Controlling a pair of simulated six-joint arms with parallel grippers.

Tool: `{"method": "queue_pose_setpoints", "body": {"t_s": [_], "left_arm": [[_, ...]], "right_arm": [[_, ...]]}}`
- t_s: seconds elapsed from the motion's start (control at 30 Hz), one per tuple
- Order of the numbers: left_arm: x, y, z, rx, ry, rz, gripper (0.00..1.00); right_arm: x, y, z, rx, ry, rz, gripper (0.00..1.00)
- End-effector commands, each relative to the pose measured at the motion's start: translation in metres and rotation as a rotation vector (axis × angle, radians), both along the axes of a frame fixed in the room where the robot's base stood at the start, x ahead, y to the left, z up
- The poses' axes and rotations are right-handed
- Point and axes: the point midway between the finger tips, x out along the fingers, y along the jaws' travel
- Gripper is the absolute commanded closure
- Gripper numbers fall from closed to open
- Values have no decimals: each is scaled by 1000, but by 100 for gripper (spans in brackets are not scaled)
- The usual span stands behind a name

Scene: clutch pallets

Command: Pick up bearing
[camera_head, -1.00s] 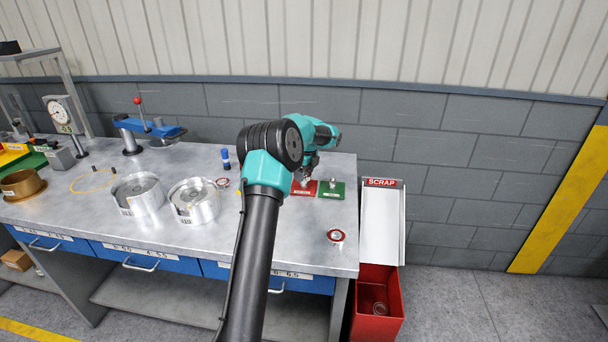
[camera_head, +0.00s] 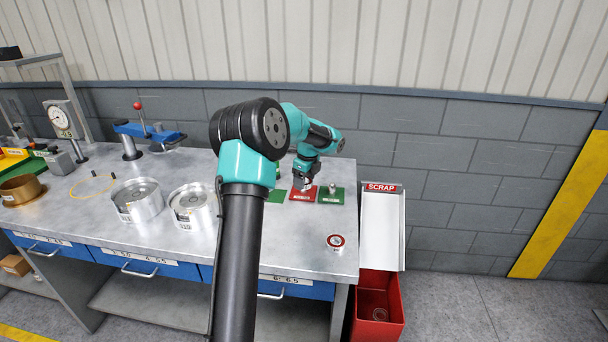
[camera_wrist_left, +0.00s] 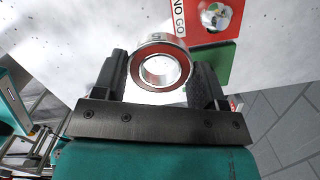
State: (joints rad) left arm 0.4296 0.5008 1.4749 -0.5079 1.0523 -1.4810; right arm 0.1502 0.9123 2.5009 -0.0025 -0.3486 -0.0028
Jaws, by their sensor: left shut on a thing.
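My left gripper (camera_head: 300,183) is over the red plate on the bench's right part in the head view. In the left wrist view, my left gripper (camera_wrist_left: 160,76) has its two dark fingers on either side of a bearing (camera_wrist_left: 159,50). The bearing is a silver ring with a red-brown face and an open centre. The gripper is shut on it. In the head view the held bearing is too small to make out clearly. Another round red-and-white piece (camera_head: 336,241) lies near the bench's front right corner. My right gripper is not in view.
A red plate (camera_head: 304,197) and a green plate (camera_head: 332,197) lie near the gripper. Two silver housings (camera_head: 137,202) stand left of my arm. A white SCRAP chute (camera_head: 382,232) and red bin (camera_head: 377,304) stand right of the bench (camera_head: 300,262).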

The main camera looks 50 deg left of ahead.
Motion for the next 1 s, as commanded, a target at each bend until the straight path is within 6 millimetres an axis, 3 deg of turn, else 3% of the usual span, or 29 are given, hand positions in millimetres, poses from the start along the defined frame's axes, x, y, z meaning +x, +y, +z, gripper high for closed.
{"method": "queue_pose_setpoints", "body": {"t_s": [0.2,0.43,1.0], "left_arm": [[-29,-33,5,0,-1,-2,70],[-51,-57,8,0,0,-1,70],[-57,-65,8,0,-1,1,70]], "right_arm": [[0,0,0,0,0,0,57],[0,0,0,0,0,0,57],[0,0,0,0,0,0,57]]}}
